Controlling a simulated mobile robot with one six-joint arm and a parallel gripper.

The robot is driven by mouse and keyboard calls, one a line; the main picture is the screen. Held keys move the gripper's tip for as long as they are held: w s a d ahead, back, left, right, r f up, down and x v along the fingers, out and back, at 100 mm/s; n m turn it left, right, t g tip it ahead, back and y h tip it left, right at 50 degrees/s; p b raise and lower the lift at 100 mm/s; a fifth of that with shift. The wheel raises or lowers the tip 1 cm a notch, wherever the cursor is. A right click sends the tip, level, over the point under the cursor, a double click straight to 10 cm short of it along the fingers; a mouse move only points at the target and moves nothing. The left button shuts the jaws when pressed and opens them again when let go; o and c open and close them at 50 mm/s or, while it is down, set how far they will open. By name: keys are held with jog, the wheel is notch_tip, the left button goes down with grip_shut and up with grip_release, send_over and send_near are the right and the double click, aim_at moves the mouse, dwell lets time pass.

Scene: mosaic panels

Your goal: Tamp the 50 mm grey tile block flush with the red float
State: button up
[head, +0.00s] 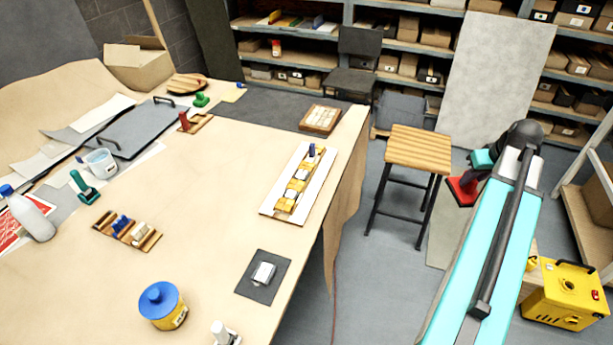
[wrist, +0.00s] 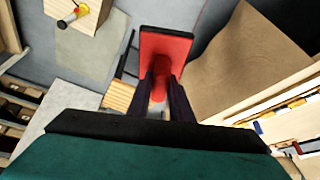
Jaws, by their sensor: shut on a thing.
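The red float (head: 461,190) hangs in the air at the right, beyond the table edge. In the wrist view my gripper (wrist: 160,92) is shut on its handle, and the flat red plate (wrist: 165,48) lies past the fingers. A white board (head: 269,205) on the table carries a row of yellow and pale tile blocks (head: 297,184), with a blue piece at its far end. A pale grey block (head: 263,273) sits on a dark mat (head: 281,265). I cannot tell which block is the 50 mm grey one. The board shows partly at the right of the wrist view (wrist: 295,119).
A wooden stool (head: 417,147) stands between the table (head: 225,200) and my arm. A blue-lidded tub (head: 162,305), a green-handled tool (head: 84,187) and a slotted wooden rack (head: 144,240) stand on the table. A yellow machine (head: 565,293) is on the right. Table around the board is clear.

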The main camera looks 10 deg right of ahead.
jog(key=shift+w+a, duration=0.2)
jog(key=shift+w, duration=0.05)
jog(key=w+a+b, duration=0.2)
jog(key=w+a, duration=0.2)
jog(key=a, duration=0.3)
jog(key=w+a+n+b, duration=0.1)
jog(key=w+a, duration=0.3)
jog(key=a, duration=0.3)
jog(key=w+a+b, duration=0.2)
jog(key=w+a, duration=0.2)
jog(key=a, duration=0.3)
jog(key=w+a+b, duration=0.1)
jog(key=a+b, duration=0.1)
jog(key=a, duration=0.9)
jog(key=w+a+r+b, duration=0.1)
jog(key=w+a, duration=0.1)
jog(key=a, duration=1)
jog(key=shift+w+r+n+y+b, duration=0.2)
jog(key=shift+r+n+y+b, duration=0.05)
jog(key=shift+n+y+b, duration=0.1)
jog(key=shift+a, duration=0.2)
